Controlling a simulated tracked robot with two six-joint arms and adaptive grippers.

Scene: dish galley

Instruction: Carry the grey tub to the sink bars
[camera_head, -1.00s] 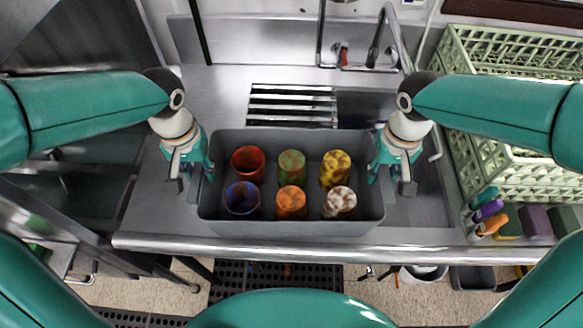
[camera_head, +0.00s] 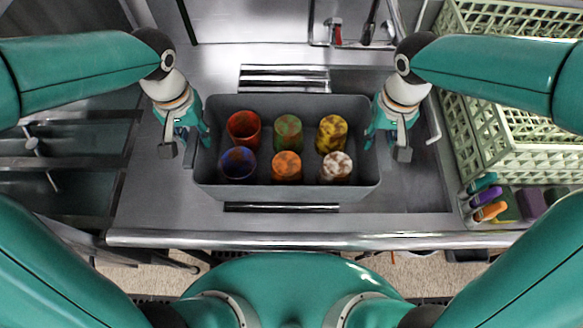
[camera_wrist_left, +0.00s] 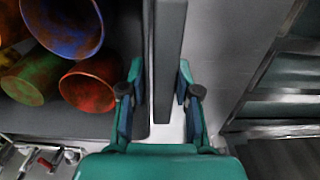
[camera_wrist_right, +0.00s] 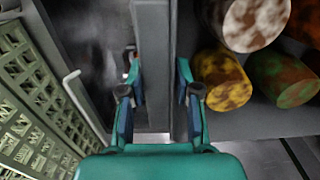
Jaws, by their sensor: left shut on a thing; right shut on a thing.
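The grey tub (camera_head: 290,192) is in the middle of the head view, held between my two grippers. It carries several stained cups, among them a red cup (camera_head: 243,128), a yellow one (camera_head: 331,133) and a blue one (camera_head: 238,163). My left gripper (camera_head: 203,138) is shut on the tub's left wall (camera_wrist_left: 170,60). My right gripper (camera_head: 374,138) is shut on its right wall (camera_wrist_right: 152,50). The sink bars (camera_head: 284,78) show behind the tub, and a dark slot shows in front of it. The tub hides the part between; I cannot tell whether it touches the bars.
A tap (camera_head: 372,28) stands behind the sink. Pale green crates (camera_head: 505,100) are at the right, with coloured-handled brushes (camera_head: 487,197) in front of them. The counter's steel front edge (camera_head: 300,241) runs nearer to me. Bare counter (camera_head: 145,205) lies to the left.

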